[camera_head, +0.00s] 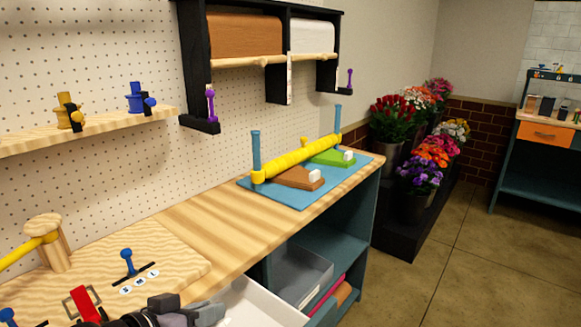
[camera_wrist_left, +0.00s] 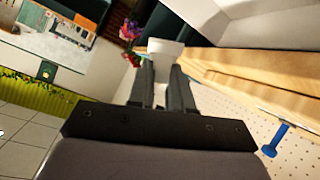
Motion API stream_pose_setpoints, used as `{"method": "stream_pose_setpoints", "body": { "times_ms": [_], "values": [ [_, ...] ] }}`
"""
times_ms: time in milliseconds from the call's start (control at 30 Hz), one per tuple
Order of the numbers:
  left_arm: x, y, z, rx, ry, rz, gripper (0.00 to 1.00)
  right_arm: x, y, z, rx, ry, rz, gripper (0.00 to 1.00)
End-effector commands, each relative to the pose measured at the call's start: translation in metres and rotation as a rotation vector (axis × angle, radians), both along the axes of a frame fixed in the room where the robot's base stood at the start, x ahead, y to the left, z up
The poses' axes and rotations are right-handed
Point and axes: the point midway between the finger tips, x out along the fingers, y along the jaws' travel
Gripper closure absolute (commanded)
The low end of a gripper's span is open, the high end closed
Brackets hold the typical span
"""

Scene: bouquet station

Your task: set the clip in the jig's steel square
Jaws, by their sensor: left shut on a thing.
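A red piece (camera_head: 86,306), which may be the clip, shows at the lower left on the wooden jig board (camera_head: 165,243). A thin grey square outline (camera_head: 69,308) surrounds part of it; I cannot tell if it sits fully inside. My left gripper (camera_head: 207,313) is low in the head view, right of the red piece and beside an open white drawer (camera_head: 262,308). In the left wrist view its fingers (camera_wrist_left: 163,80) are shut on a small pale block (camera_wrist_left: 165,48); I cannot tell what that belongs to. My right gripper is not in view.
A blue peg (camera_head: 128,262) stands by the S M L labels on the board. A wooden post (camera_head: 48,240) holds a yellow bar. A blue mat (camera_head: 300,192) carries a yellow roller (camera_head: 298,157) and two wedges. The bench between board and mat is clear.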

Motion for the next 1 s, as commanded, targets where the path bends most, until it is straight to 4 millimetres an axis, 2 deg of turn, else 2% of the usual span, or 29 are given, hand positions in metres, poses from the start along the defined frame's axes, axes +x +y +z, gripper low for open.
{"method": "stream_pose_setpoints", "body": {
  "times_ms": [300, 500, 833, 1000],
  "values": [
    [-0.025, 0.039, 0.024, -0.003, -0.004, 0.357, 1.00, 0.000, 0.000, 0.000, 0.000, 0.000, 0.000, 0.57],
    [-0.035, 0.059, 0.039, -0.002, -0.003, 0.518, 1.00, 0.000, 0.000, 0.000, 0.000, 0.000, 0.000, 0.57],
    [-0.039, 0.065, 0.042, -0.002, -0.001, 0.562, 1.00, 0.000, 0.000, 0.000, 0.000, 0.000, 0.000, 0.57],
    [-0.031, 0.066, 0.040, 0.017, -0.003, 0.515, 1.00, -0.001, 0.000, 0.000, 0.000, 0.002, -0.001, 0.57]
  ]
}}
